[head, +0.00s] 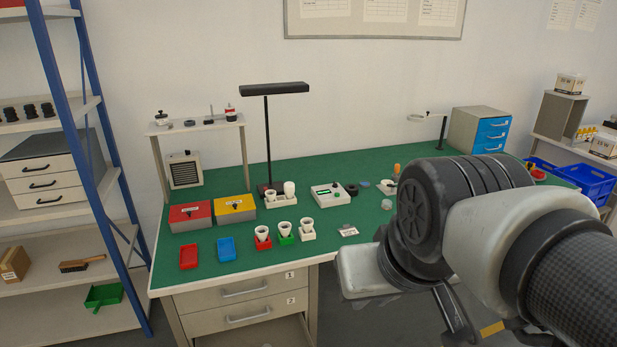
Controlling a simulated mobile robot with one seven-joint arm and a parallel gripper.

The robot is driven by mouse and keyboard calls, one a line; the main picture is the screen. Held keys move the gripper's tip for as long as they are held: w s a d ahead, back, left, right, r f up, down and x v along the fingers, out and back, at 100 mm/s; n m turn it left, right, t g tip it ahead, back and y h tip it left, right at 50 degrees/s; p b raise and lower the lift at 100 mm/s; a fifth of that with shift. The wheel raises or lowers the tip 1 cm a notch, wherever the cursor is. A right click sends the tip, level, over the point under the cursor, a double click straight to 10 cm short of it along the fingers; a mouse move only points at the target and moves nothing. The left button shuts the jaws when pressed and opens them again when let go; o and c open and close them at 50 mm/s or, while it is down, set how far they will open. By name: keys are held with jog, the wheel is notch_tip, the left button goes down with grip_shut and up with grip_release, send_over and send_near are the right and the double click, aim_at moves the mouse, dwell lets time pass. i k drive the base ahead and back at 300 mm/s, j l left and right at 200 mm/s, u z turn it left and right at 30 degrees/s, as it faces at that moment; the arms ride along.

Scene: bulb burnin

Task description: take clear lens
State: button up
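A small pale, see-through disc (387,204), which looks like the clear lens, lies on the green bench top (330,210) just left of my arm. A small blue disc (365,184) lies behind it and to the left. My arm fills the right of the head view, in front of the bench. A dark part at its lower end may belong to my gripper (455,312). The fingertips cannot be made out, and nothing held shows. My arm hides part of the bench's right side.
Left of the disc are a white meter box (328,194), a black lamp (268,135), and small red (263,238), green (286,234) and white (307,231) holders with cups. A screwdriver-like orange handle (397,168) stands close behind the disc. Blue crates (590,182) are at right.

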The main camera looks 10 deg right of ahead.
aim_at(386, 203)
jog(key=z, duration=0.65)
jog(key=i+l+z, duration=0.15)
jog(key=i+l, duration=0.15)
jog(key=i+l+z, duration=0.15)
jog(key=i, duration=0.35)
jog(key=i+l+z, duration=0.2)
jog(key=i, duration=0.2)
jog(key=i+l+z, duration=0.15)
jog(key=i, duration=0.25)
jog(key=i+u, duration=0.15)
jog(key=u, duration=0.25)
jog(key=i+u, duration=0.15)
jog(key=u, duration=0.25)
jog(key=i+l+u, duration=0.1)
jog(key=u, duration=0.35)
jog(key=i+l+u, duration=0.15)
jog(key=u, duration=0.25)
jog(key=i+l+u, duration=0.1)
jog(key=u, duration=0.15)
jog(key=i+l+u, duration=0.25)
jog(key=i+j, duration=0.05)
jog(key=j, duration=0.05)
